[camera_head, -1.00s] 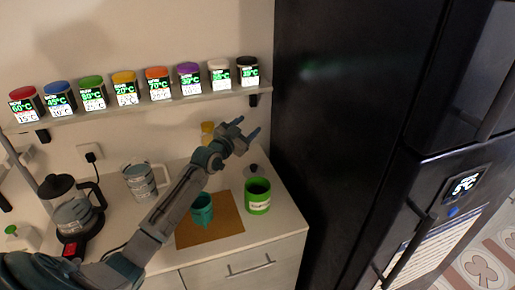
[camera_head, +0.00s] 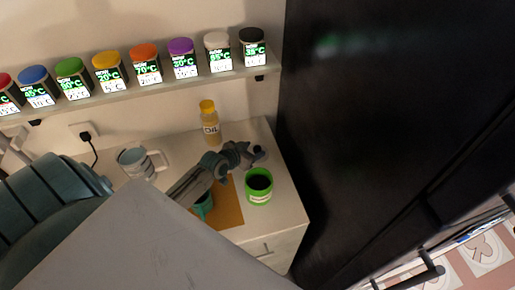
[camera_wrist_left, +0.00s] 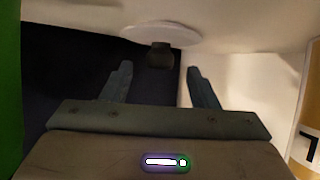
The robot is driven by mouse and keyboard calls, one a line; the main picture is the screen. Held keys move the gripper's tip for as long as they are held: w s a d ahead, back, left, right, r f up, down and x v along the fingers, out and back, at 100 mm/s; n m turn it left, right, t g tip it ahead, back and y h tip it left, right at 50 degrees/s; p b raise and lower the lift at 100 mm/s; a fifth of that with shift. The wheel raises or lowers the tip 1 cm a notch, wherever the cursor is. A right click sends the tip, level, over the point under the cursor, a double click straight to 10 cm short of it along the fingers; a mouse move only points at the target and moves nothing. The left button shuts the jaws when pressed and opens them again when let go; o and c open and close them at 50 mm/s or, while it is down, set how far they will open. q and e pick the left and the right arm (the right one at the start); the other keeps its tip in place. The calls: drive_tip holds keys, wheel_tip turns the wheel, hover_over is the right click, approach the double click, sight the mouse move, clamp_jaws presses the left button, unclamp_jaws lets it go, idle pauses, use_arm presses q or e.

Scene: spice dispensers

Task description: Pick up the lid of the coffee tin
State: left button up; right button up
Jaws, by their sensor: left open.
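The green coffee tin (camera_head: 259,188) stands open on the counter, with dark contents. Its lid (camera_head: 261,153), with a dark knob, is behind the tin near the fridge, partly hidden by my left gripper. In the left wrist view the lid (camera_wrist_left: 185,36) is a pale disc with its dark knob (camera_wrist_left: 160,56) between and just beyond the fingertips. My left gripper (camera_head: 250,153) is open and empty, right at the lid. In the left wrist view its two fingers (camera_wrist_left: 157,80) are spread apart on either side of the knob's line. My right gripper is not in view.
A yellow-capped oil bottle (camera_head: 210,125) stands left of the gripper. A teal cup (camera_head: 203,207) is on a brown board (camera_head: 229,212). A mug (camera_head: 135,162) stands further left. The dark fridge (camera_head: 370,140) closes off the right. Spice jars line the shelf (camera_head: 150,88) above.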

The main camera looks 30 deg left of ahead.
sight(257, 148)
use_arm(q)
drive_tip(key=shift+w+d+p, duration=0.1)
drive_tip(key=shift+w+p, duration=0.2)
drive_tip(key=shift+w, duration=0.15)
drive_tip(key=p+x, duration=0.1)
drive_tip(key=x, duration=0.2)
drive_tip(key=shift+f, duration=0.25)
drive_tip(key=shift+w+f, duration=0.3)
drive_tip(key=shift+w, duration=0.15)
drive_tip(key=c, duration=1)
drive_tip(key=shift+c, duration=0.2)
